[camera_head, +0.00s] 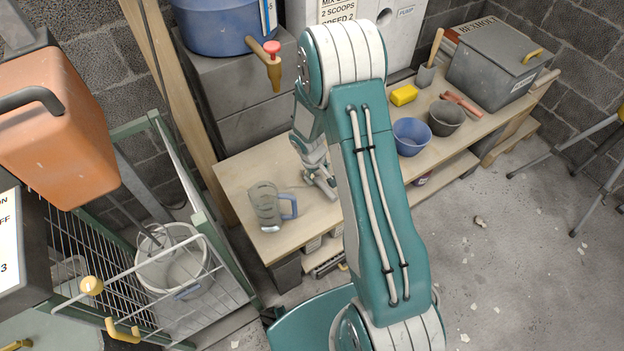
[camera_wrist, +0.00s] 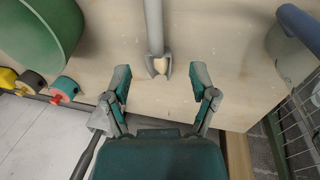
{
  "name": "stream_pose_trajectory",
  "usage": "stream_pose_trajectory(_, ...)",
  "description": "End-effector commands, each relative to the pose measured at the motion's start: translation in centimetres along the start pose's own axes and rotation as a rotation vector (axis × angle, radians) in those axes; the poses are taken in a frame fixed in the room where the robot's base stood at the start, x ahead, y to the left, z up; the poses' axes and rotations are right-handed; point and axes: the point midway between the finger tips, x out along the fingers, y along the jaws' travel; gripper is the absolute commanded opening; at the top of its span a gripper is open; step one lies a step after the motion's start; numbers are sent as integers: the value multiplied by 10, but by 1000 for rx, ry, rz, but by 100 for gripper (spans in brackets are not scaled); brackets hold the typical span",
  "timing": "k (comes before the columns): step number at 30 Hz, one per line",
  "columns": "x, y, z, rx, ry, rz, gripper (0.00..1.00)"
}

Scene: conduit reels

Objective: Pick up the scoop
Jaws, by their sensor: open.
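My gripper (camera_head: 322,184) is low over the left part of the wooden bench in the head view. The wrist view shows its two fingers (camera_wrist: 160,82) spread wide and empty. Ahead of and between the fingertips, a grey shaft (camera_wrist: 154,28) with a forked, cream-tipped end points toward the palm. It looks like the scoop's handle; its other end is out of frame, and I cannot make it out behind my arm in the head view. No contact with it shows. A separate grey-bladed tool with a wooden handle (camera_head: 426,76) stands at the back of the bench.
A round green thing (camera_wrist: 42,28) is at upper left in the wrist view. A blue bowl (camera_head: 411,137), grey pot (camera_head: 446,117) and lidded grey box (camera_head: 497,65) are farther right. A wire cage (camera_head: 205,275) borders the left.

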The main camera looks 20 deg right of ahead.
Motion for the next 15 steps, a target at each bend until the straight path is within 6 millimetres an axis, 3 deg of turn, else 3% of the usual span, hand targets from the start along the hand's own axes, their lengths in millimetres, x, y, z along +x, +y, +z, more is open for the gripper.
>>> stream_pose_trajectory(6, 36, 1, 2, 2, -4, -2, 75)
stream_pose_trajectory(15, 65, 2, 2, 1, -4, -2, 75)
